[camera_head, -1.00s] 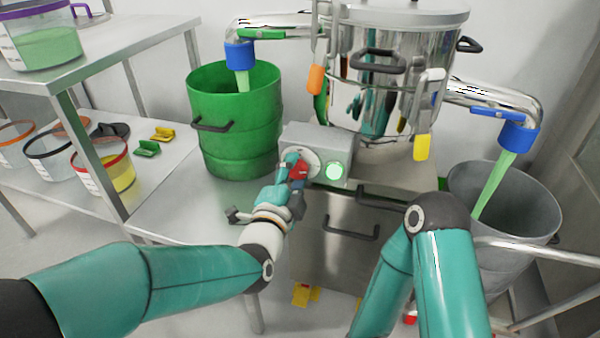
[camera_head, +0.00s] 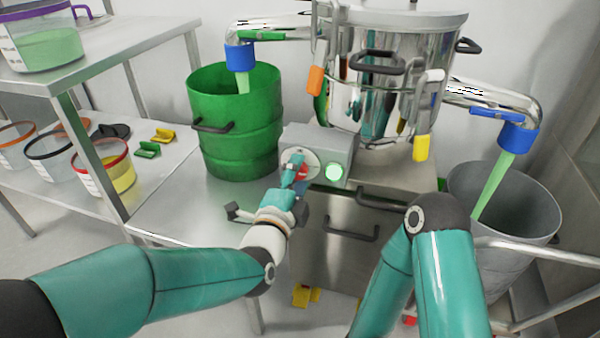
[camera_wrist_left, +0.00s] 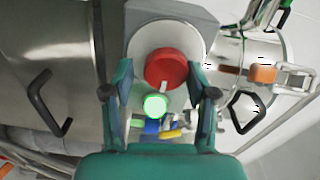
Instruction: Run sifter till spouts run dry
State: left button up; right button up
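The steel sifter (camera_head: 385,75) stands on a cabinet. A green powder stream falls from the left spout (camera_head: 240,57) into the green drum (camera_head: 235,125). Another falls from the right spout (camera_head: 518,138) into the grey bin (camera_head: 525,205). The control box (camera_head: 325,145) has a lit green lamp (camera_head: 334,171) and a red knob (camera_head: 303,174), partly covered by my gripper. In the left wrist view, the red knob (camera_wrist_left: 166,68) has a white mark, and the green lamp (camera_wrist_left: 155,105) glows. My left gripper (camera_head: 292,171) is open, its fingers apart on either side of the knob. My right gripper is out of view.
Left shelves hold a purple-rimmed tub (camera_head: 45,45), a red-rimmed tub (camera_head: 105,170) and coloured clips (camera_head: 148,150). A metal rail (camera_head: 540,252) passes before the grey bin. The bench top (camera_head: 180,205) left of the control box is mostly bare.

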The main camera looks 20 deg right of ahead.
pick_arm(q)
jog(key=shift+o, duration=0.7)
jog(key=shift+w+a+r, duration=0.1)
jog(key=shift+a, duration=0.1)
jog(key=v, duration=1.2)
jog(key=shift+f, duration=0.25)
dwell(3.2)
